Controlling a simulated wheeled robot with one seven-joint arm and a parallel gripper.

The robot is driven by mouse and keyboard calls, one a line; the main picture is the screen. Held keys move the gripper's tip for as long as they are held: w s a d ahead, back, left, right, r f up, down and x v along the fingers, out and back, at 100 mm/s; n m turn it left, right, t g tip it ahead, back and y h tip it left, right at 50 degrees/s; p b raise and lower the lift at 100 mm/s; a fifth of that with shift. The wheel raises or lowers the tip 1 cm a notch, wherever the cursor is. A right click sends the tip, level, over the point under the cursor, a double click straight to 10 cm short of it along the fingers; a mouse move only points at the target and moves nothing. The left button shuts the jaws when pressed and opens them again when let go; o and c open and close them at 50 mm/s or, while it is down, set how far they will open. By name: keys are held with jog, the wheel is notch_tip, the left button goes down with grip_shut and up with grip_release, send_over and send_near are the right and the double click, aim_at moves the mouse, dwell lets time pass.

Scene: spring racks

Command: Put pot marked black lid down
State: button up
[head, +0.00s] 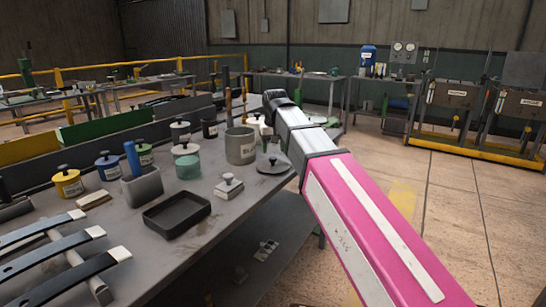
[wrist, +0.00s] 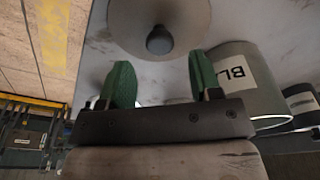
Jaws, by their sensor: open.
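The grey pot (head: 240,146) stands upright and open-topped on the workbench, its label partly readable. In the wrist view the pot (wrist: 262,103) is at the right, its label showing "BL". A round grey lid (head: 273,167) with a dark knob lies on the bench beside the pot, near the right edge. In the wrist view the lid (wrist: 182,18) is at the top, its knob (wrist: 160,39) facing me. My gripper (wrist: 160,62) has green fingers spread apart, with nothing between them; the knob lies just beyond the fingertips.
A small block with a knob (head: 229,187) and a black tray (head: 177,212) lie in front of the pot. Several lidded pots, including a yellow one (head: 68,184), and a grey holder (head: 142,186) stand to the left. A black pot (head: 210,129) stands behind. Floor is clear at right.

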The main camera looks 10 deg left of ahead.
notch_tip(320, 180, up, 7)
jog(key=shift+s+d+f, duration=0.15)
jog(key=shift+s+d, duration=0.05)
jog(key=shift+s, duration=0.25)
